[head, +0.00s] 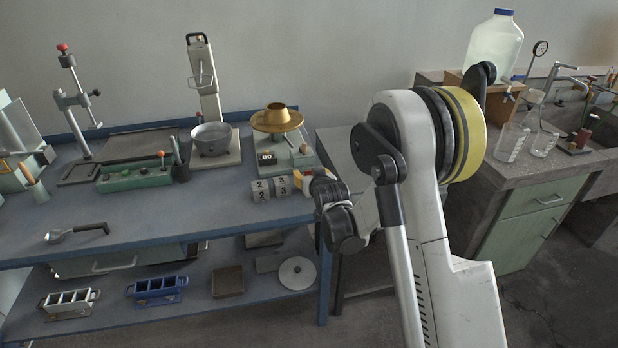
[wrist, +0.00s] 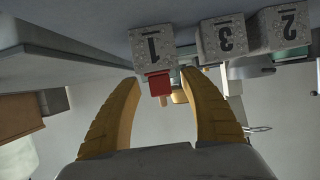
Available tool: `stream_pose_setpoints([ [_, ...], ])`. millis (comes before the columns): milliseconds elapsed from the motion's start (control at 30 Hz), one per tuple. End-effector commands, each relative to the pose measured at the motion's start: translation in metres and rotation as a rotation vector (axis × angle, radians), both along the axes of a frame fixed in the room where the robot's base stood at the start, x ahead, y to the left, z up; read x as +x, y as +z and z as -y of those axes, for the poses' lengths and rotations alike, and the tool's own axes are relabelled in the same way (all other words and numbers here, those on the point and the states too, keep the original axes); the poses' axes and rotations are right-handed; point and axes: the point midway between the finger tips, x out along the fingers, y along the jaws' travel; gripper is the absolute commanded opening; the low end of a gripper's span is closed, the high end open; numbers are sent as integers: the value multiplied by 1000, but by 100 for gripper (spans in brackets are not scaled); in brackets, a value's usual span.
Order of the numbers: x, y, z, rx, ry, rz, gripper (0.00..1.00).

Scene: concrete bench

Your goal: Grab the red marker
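In the wrist view, a small red block-like piece (wrist: 160,84), possibly an end of the red marker, shows between my gripper's fingers, just in front of the concrete cube numbered 1 (wrist: 152,46). Its full shape is hidden or too small to tell. My gripper (wrist: 170,88) has two yellow curved fingers, spread wide apart with a clear gap on both sides of the red piece. In the head view, my gripper (head: 302,181) is at the bench's right end, beside the numbered cubes (head: 271,188). The red marker cannot be made out clearly there.
Cubes numbered 3 (wrist: 224,38) and 2 (wrist: 284,30) stand near cube 1. A scale with a brass pan (head: 277,121) stands behind the cubes. A grey pot (head: 211,139) and green box (head: 135,175) are farther left. The front middle of the blue-edged bench (head: 170,220) is clear.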

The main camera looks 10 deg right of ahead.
Motion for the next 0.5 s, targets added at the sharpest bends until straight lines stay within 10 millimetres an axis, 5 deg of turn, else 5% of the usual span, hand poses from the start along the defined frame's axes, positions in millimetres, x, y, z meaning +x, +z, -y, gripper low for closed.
stream_pose_setpoints([
  [33,0,0,0,0,0,0,34],
  [100,0,0,0,0,0,0,13],
  [500,0,1,0,0,0,0,11],
])
